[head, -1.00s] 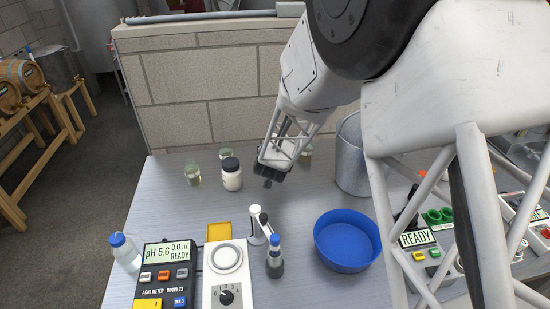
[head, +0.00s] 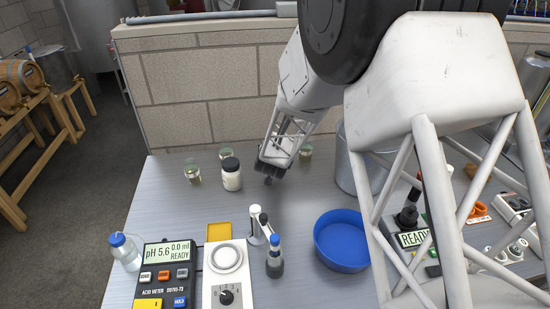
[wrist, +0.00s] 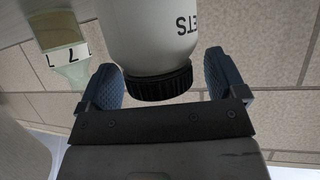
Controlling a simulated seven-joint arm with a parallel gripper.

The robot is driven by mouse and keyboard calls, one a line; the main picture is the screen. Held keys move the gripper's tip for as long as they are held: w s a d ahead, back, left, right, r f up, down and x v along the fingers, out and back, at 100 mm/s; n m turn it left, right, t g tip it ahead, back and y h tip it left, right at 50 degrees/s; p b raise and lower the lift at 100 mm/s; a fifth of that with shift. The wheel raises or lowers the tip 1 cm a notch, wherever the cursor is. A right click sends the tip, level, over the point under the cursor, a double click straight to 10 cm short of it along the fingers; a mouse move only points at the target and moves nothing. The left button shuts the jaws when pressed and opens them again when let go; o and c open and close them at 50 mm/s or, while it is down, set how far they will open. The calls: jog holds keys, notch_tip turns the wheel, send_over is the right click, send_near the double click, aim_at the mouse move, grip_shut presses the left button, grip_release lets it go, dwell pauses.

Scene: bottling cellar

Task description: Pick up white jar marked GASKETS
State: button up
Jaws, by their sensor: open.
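The white jar (head: 232,181) with a black lid stands upright on the bench near the back wall. In the wrist view the jar (wrist: 150,38) appears upside down, with the letters "ETS" showing; the rest of its label is turned out of sight. My gripper (head: 268,180) is just right of the jar in the head view, pointing down toward the bench. In the wrist view my open gripper (wrist: 162,65) has one blue-grey finger on each side of the jar's black lid, with gaps visible. The jar is not gripped.
Glass jars (head: 192,174) stand left of and behind the white jar, and another (head: 305,154) is behind my gripper. A metal bucket (head: 352,170) and blue bowl (head: 341,258) lie to the right. The pH meter (head: 166,272) and stirrer (head: 228,285) are in front.

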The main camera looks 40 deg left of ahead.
jog(key=c, duration=1.1)
jog(key=shift+r, duration=0.2)
jog(key=shift+r, duration=1.5)
jog(key=shift+s+d+r, duration=0.15)
jog(key=shift+s+d, duration=0.05)
jog(key=shift+d, duration=0.05)
jog(key=s+d, duration=0.3)
jog(key=s+d+r, duration=0.1)
jog(key=s+d, duration=0.6)
jog(key=d, duration=0.1)
jog(key=shift+s+d+r, duration=0.15)
jog(key=shift+s+r, duration=0.05)
